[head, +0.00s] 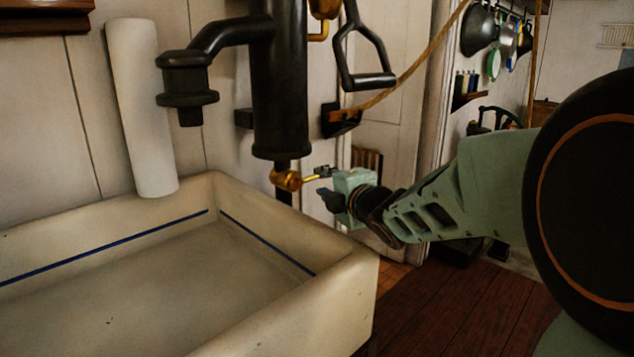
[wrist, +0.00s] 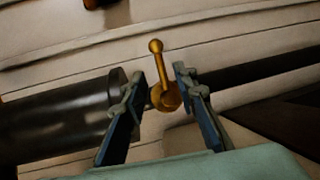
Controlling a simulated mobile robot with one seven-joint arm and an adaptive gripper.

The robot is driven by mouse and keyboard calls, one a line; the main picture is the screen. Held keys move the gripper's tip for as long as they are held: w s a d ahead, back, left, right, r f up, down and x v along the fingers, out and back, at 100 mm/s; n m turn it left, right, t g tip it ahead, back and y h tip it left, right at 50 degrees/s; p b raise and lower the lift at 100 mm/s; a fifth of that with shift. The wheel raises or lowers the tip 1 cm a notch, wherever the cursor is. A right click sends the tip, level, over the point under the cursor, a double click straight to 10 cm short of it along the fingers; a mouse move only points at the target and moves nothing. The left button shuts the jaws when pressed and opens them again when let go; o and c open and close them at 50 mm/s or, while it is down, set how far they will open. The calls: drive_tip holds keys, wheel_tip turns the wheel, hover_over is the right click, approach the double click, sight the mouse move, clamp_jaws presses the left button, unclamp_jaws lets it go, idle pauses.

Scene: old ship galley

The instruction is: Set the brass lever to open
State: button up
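The brass lever (head: 312,178) sticks out to the right from a brass valve (head: 287,181) at the bottom of the black pump cylinder (head: 279,90). In the wrist view the lever (wrist: 157,68) is a thin rod with a ball end, rising from a round hub (wrist: 166,97). My gripper (head: 322,181) is beside the lever's free end. In the wrist view its fingers (wrist: 161,80) are open, with the hub and lower rod showing in the gap between them. I see clear space on both sides of the rod; contact is not visible.
A pale sink (head: 215,189) with a blue line inside fills the lower left. A black spout (head: 187,85) hangs over it, beside a white cylinder (head: 142,110). A black pump handle (head: 365,55) and rope (head: 415,65) are above my gripper. Wooden floor is open at lower right.

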sight(315, 177)
drive_tip(key=b+x, duration=0.1)
drive_tip(key=x, duration=0.6)
drive_tip(key=shift+w, duration=0.1)
drive_tip(key=shift+c, duration=0.4)
clamp_jaws()
